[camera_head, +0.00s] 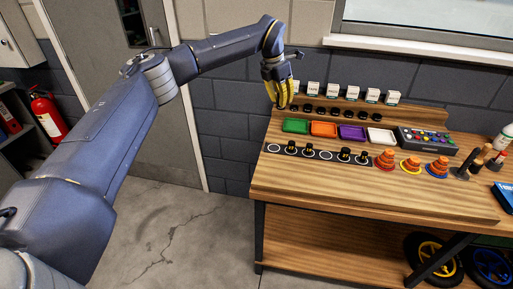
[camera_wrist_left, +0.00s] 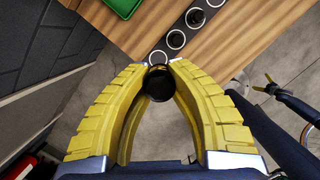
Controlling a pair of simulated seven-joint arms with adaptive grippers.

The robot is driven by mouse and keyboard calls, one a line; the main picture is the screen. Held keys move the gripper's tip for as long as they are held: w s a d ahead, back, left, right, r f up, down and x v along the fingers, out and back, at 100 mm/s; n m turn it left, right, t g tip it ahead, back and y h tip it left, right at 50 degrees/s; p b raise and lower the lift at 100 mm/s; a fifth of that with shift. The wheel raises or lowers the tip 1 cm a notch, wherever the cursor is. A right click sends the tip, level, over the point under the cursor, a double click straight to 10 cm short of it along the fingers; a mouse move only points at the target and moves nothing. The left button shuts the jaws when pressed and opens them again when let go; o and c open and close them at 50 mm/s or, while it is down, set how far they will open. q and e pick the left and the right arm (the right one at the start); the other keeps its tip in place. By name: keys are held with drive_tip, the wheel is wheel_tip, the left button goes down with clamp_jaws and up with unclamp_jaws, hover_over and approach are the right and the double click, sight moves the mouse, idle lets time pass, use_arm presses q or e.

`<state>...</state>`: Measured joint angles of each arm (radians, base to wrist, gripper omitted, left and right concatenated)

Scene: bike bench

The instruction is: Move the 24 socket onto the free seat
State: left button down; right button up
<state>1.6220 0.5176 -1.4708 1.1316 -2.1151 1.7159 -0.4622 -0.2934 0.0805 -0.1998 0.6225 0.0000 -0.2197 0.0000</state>
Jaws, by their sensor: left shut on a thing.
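My left gripper (camera_head: 283,103) hangs in the air near the left end of the bench, pointing down. In the left wrist view its yellow fingers (camera_wrist_left: 160,80) are shut on a round black socket (camera_wrist_left: 159,84); no size mark on it is readable. The dark socket strip (camera_head: 318,154) lies on the bench, with white seat rings and several sockets standing on it. In the left wrist view the strip's end ring (camera_wrist_left: 157,58) shows just beyond the held socket. My right gripper is out of view.
Green (camera_head: 296,126), orange (camera_head: 324,129), purple (camera_head: 352,133) and white trays (camera_head: 381,136) stand behind the strip. Orange stacked cones (camera_head: 385,160) stand to its right. White boxes (camera_head: 372,95) line the back shelf. The front of the bench top (camera_head: 370,190) is clear.

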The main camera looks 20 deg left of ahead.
use_arm(q)
wheel_tip(320, 180, down, 2)
drive_tip(key=a, duration=0.2)
hover_over(275, 147)
drive_tip(key=f, duration=1.2)
drive_tip(key=shift+s+a+f, duration=0.15)
drive_tip(key=shift+s+f, duration=0.2)
drive_tip(key=shift+f, duration=2.6)
drive_tip(key=shift+f, duration=0.15)
drive_tip(key=c, duration=1.3)
unclamp_jaws()
drive_tip(key=v, duration=1.2)
